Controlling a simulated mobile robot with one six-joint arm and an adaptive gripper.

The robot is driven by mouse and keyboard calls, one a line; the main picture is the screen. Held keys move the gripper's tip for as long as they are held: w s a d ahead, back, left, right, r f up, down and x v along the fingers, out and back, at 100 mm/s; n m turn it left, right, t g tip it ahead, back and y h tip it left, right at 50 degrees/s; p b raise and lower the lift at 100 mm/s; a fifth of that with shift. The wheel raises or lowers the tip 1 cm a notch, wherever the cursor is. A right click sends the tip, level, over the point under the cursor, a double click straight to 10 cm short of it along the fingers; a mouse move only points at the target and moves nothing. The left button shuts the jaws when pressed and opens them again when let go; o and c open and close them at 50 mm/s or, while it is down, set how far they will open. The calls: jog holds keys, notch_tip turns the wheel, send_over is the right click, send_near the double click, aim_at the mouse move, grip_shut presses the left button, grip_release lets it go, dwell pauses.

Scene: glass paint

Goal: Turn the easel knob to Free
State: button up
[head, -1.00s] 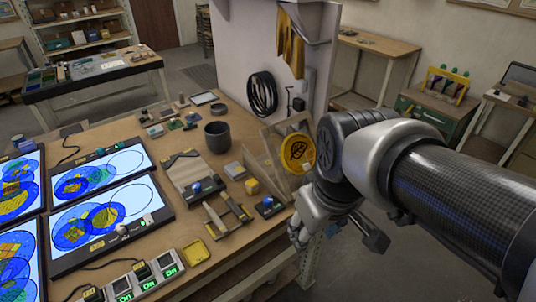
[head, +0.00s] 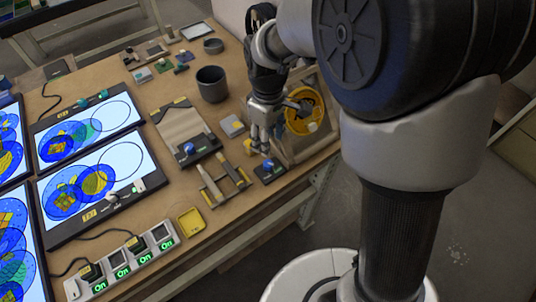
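A blue knob (head: 267,165) sits on a small black base (head: 271,175) near the table's right edge, beside a tilted frame holding a yellow disc (head: 304,112). A second blue knob (head: 189,148) sits on the black lower bar of a sloped board (head: 182,128) to the left. I cannot tell for certain which is the easel knob, and no "Free" marking is readable. My gripper (head: 263,147) points down just above the right-hand knob. Its fingers are small and dark here, so their opening and any contact are unclear.
A dark grey pot (head: 212,84) stands behind the sloped board. Wooden bars (head: 222,183) and a yellow tray (head: 191,221) lie in front. Lit panels (head: 95,190) and a switch strip (head: 122,262) fill the left. The tilted frame stands close to my gripper's right.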

aim_at(268, 163)
notch_tip(268, 163, down, 12)
jog(key=b, duration=0.3)
jog(key=shift+r, duration=0.25)
jog(key=shift+c, duration=0.3)
grip_shut()
jog(key=shift+m, duration=0.4)
jog(key=m+p, duration=0.2)
jog(key=m, duration=0.3)
jog(key=shift+m, duration=0.3)
jog(key=m+p, duration=0.1)
jog(key=m, duration=0.4)
jog(key=shift+m, duration=0.3)
